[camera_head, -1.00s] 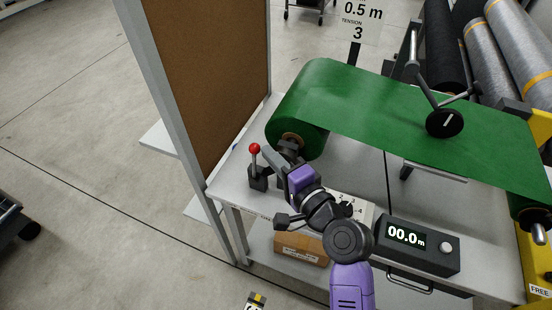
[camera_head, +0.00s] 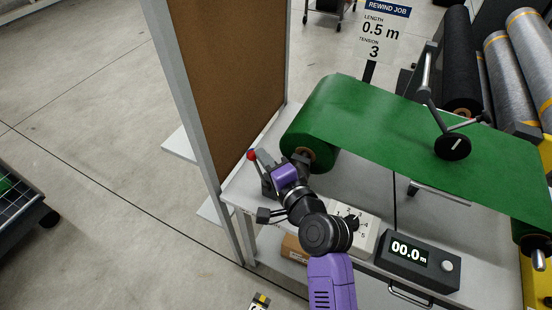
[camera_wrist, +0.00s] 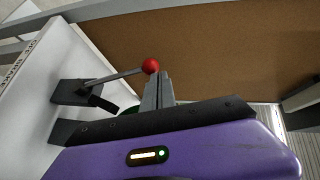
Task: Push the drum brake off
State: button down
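The drum brake lever, with its red knob (camera_head: 251,155), stands on the table beside the green roll (camera_head: 312,125). It is tilted to the left in the head view, away from the roll. In the wrist view its red knob (camera_wrist: 151,66) and slanted rod (camera_wrist: 112,77) show, with the dark base (camera_wrist: 75,93) at left. My gripper (camera_head: 264,152) is at the lever, on the roll's side. In the wrist view my gripper's fingers (camera_wrist: 158,92) look closed together just below the knob, with nothing between them. Whether they touch the lever I cannot tell.
A brown panel in a grey frame (camera_head: 240,80) stands close behind the lever. A dial box (camera_head: 362,235) and a counter reading 00.0 m (camera_head: 418,262) are on the table at right. A sign (camera_head: 381,30) stands behind.

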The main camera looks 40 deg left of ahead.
jog(key=shift+s+a+f, duration=0.15)
jog(key=shift+s+a, duration=0.05)
jog(key=shift+a, duration=0.65)
jog(key=shift+s+a+f, duration=0.15)
jog(key=shift+s+a, duration=0.05)
jog(key=shift+a, duration=0.65)
jog(key=shift+s+a+f, duration=0.15)
jog(key=shift+s+a, duration=0.05)
jog(key=shift+a, duration=0.65)
